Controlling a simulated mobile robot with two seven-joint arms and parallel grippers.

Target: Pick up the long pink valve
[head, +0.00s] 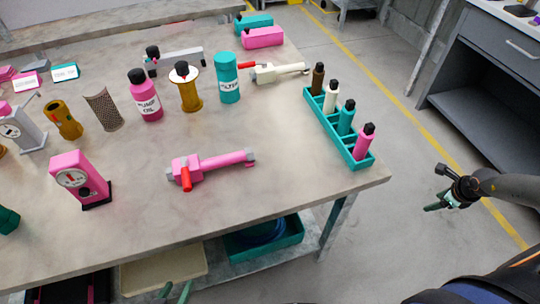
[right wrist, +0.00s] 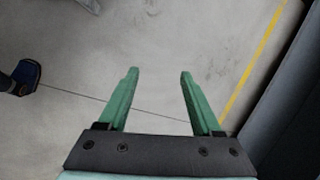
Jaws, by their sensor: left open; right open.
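The long pink valve (head: 222,161) lies on its side on the table (head: 290,190) near the front edge in the head view. It has grey ends and a red handle pointing toward me. My left gripper (head: 175,289) shows only its green fingertips at the bottom edge; it is open, below the table's front edge and apart from the valve. My right gripper (head: 437,207) is out over the floor, right of the table. In the right wrist view, the right gripper (right wrist: 158,75) is open with only floor between its fingers.
A pink gauge (head: 80,180) stands left of the valve. Bottles, a teal filter (head: 228,78) and a white valve (head: 280,73) stand or lie behind it. A teal rack (head: 335,137) of small bottles is at the right edge. The tabletop right around the valve is clear.

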